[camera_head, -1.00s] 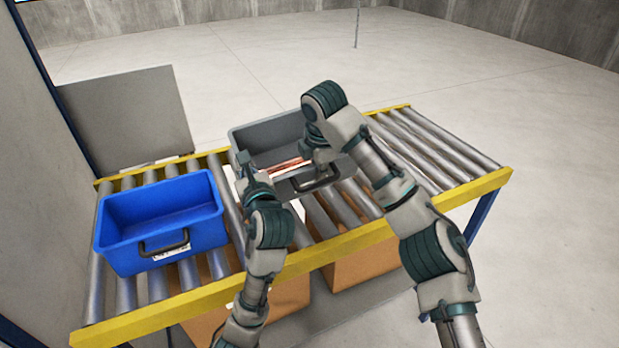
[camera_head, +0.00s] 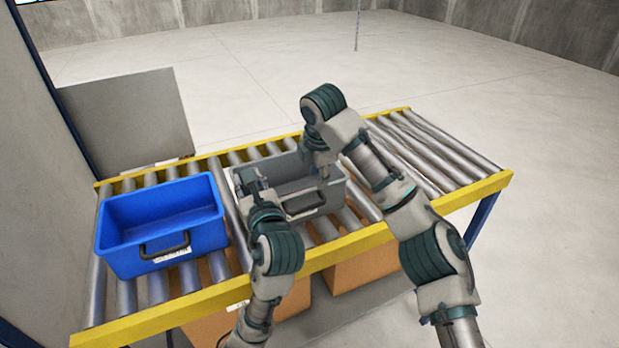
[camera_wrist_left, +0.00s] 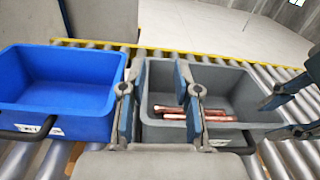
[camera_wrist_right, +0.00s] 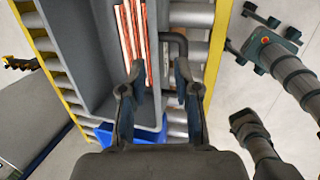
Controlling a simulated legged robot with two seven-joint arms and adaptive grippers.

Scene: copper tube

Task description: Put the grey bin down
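The grey bin (camera_head: 325,196) sits level on the roller conveyor, right of the blue bin, with its black handle (camera_head: 303,204) facing me. Copper tubes (camera_wrist_left: 196,118) lie inside it; they also show in the right wrist view (camera_wrist_right: 132,35). My left gripper (camera_head: 250,180) is at the bin's left side. Its fingers (camera_wrist_left: 158,88) are spread, one in the gap between the bins and one over the grey bin's inside. My right gripper (camera_head: 323,175) is at the near right wall. Its fingers (camera_wrist_right: 157,78) stand apart on either side of that wall, near the handle.
The blue bin (camera_head: 165,262) stands close on the left of the conveyor. Free rollers (camera_head: 440,160) lie to the right. The yellow rail (camera_head: 345,247) runs along the near edge. Cardboard boxes (camera_head: 355,270) are below. A grey panel (camera_head: 130,118) stands behind at the left.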

